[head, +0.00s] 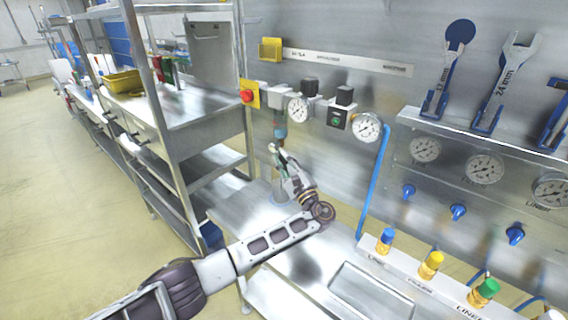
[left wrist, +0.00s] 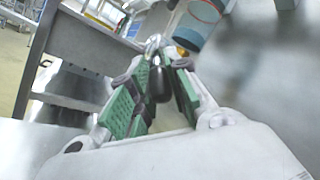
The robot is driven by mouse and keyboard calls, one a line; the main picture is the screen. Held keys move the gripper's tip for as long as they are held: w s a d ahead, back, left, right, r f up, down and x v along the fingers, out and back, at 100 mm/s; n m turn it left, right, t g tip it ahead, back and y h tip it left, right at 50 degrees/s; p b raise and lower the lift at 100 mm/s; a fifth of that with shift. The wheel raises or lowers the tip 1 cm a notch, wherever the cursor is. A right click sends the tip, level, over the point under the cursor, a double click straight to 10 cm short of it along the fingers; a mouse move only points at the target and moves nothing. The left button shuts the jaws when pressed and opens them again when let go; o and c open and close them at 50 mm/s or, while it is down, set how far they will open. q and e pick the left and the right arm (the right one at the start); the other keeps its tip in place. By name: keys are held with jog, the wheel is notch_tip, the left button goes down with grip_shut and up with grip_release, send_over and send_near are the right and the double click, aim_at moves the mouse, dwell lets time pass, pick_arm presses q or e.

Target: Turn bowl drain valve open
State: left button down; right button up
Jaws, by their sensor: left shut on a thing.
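The filter bowl (head: 280,132), with a blue-teal band, hangs below the regulator on the steel wall panel. It also shows at the top of the left wrist view (left wrist: 192,32). My left gripper (head: 277,150) reaches up to just below the bowl. In the left wrist view its green-padded fingers (left wrist: 158,85) are closed around a small dark handle (left wrist: 159,82) with a shiny metal stem, which looks like the bowl's drain valve. The fingers hide part of the handle, and its exact turn cannot be told. My right gripper is not in view.
Pressure gauges (head: 299,109) and a red knob (head: 247,96) on a yellow plate are close by on the panel. A blue hose (head: 374,185) runs down to the right. A steel shelf rack (head: 165,140) stands at left. Coloured fittings (head: 431,264) line the front right.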

pick_arm(q)
jog(key=shift+f, duration=0.1)
dwell(0.4)
jog(key=c, duration=1.3)
grip_release()
jog(key=shift+v, duration=6)
